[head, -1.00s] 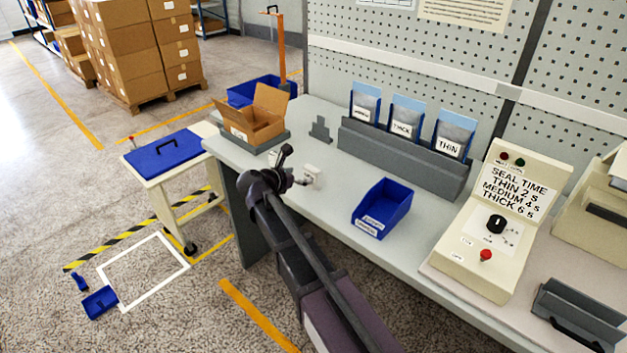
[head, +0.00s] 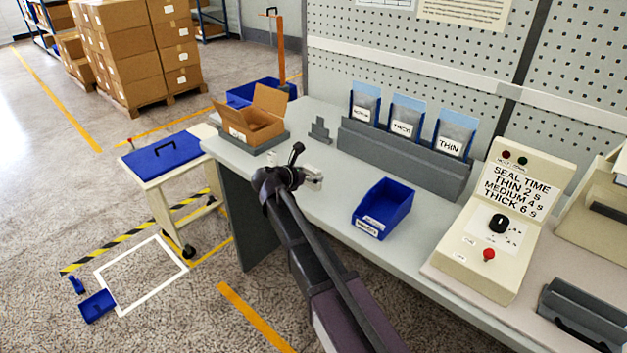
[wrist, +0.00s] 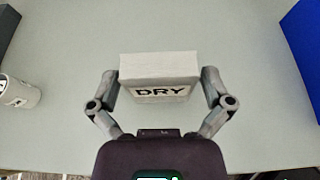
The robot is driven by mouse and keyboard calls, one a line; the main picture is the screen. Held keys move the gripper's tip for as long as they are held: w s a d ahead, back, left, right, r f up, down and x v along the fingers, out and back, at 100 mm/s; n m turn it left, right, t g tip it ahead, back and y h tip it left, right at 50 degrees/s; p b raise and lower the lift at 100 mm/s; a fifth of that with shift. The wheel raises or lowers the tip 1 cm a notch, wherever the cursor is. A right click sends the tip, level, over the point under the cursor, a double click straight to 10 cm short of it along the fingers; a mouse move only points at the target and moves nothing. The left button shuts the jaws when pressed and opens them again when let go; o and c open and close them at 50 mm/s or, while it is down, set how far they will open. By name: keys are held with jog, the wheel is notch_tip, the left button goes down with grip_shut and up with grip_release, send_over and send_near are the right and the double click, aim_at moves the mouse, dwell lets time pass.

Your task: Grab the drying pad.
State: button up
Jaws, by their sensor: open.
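The drying pad (wrist: 158,78) is a pale block with "DRY" in black on its near face. It lies on the bench between the two fingers of my gripper (wrist: 161,80) in the wrist view. The fingers are open, one on each side, close to the pad's ends; I cannot tell whether they touch it. In the head view my gripper (head: 312,180) is low over the bench's front part, left of the small blue bin, and the pad is mostly hidden there.
A white cylinder with dark marks (wrist: 20,92) stands left of my gripper. The blue bin (head: 383,208) is to the right. An open cardboard box (head: 254,120) sits at the bench's left end. A grey rack (head: 400,157) with labelled pouches stands behind. Bench surface around the pad is clear.

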aim_at(310, 169)
dwell(0.4)
jog(key=c, duration=0.8)
jog(key=shift+r, duration=0.15)
notch_tip(310, 169, up, 4)
jog(key=p, duration=0.4)
jog(key=s+a, duration=0.3)
jog(key=s, duration=0.1)
jog(key=s+a, duration=0.3)
jog(key=s, duration=0.2)
jog(key=s+a+p, duration=0.1)
jog(key=s+a, duration=0.2)
jog(key=s, duration=0.1)
jog(key=shift+s+r, duration=0.15)
jog(key=shift+r, duration=0.25)
